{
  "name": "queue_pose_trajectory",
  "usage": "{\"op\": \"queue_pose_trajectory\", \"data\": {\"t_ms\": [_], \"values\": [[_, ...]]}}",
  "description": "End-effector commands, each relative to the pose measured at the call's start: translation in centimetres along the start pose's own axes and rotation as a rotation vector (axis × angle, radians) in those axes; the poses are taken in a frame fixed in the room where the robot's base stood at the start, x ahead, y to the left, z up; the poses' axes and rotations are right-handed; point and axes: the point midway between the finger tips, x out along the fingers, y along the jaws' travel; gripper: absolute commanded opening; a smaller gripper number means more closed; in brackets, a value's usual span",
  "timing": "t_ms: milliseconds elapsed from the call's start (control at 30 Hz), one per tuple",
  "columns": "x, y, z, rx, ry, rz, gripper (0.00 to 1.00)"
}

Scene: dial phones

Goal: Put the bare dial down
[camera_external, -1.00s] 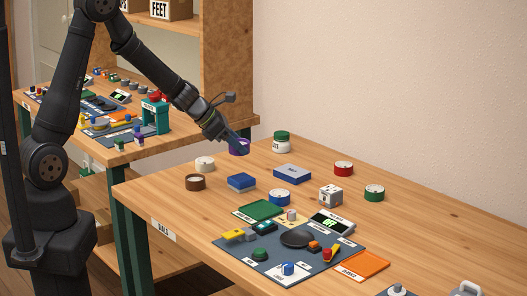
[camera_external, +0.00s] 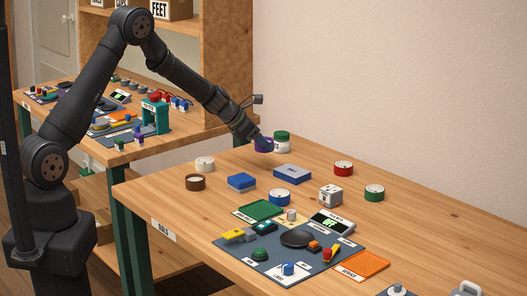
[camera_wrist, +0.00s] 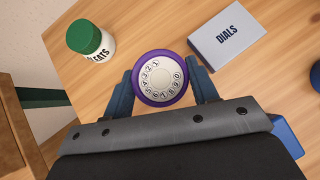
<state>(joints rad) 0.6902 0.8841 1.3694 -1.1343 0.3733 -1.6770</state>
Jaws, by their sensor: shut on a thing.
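A purple-rimmed dial (camera_wrist: 160,78) with a white numbered face sits between my gripper's two blue fingers (camera_wrist: 163,88) in the wrist view. My gripper is shut on it. In the external view my gripper (camera_external: 262,143) holds the purple dial (camera_external: 264,146) near the back of the table, beside the green-lidded jar. The dial's underside is hidden, and I cannot tell whether it touches the table.
The green-lidded jar (camera_external: 282,142) stands close by; it also shows in the wrist view (camera_wrist: 92,40). A box marked DIALS (camera_wrist: 227,35) lies to the right. Several other dials, like the red one (camera_external: 343,168), stand about. Bare wood lies between them.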

Motion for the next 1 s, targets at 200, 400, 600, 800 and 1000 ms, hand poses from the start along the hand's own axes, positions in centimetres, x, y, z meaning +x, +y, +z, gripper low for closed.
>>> {"op": "queue_pose_trajectory", "data": {"t_ms": [200, 400, 600, 800, 1000], "values": [[1.2, 2.5, -0.8, 0.001, -0.001, 0.0, 0.28], [3.0, 2.5, -2.7, -0.001, 0.003, -0.002, 0.28], [4.1, 2.5, -3.8, 0.0, 0.0, -0.001, 0.28], [4.1, 2.5, -3.7, 0.001, -0.001, -0.001, 0.28], [4.3, 2.5, -3.9, 0.001, 0.0, -0.001, 0.65]]}}
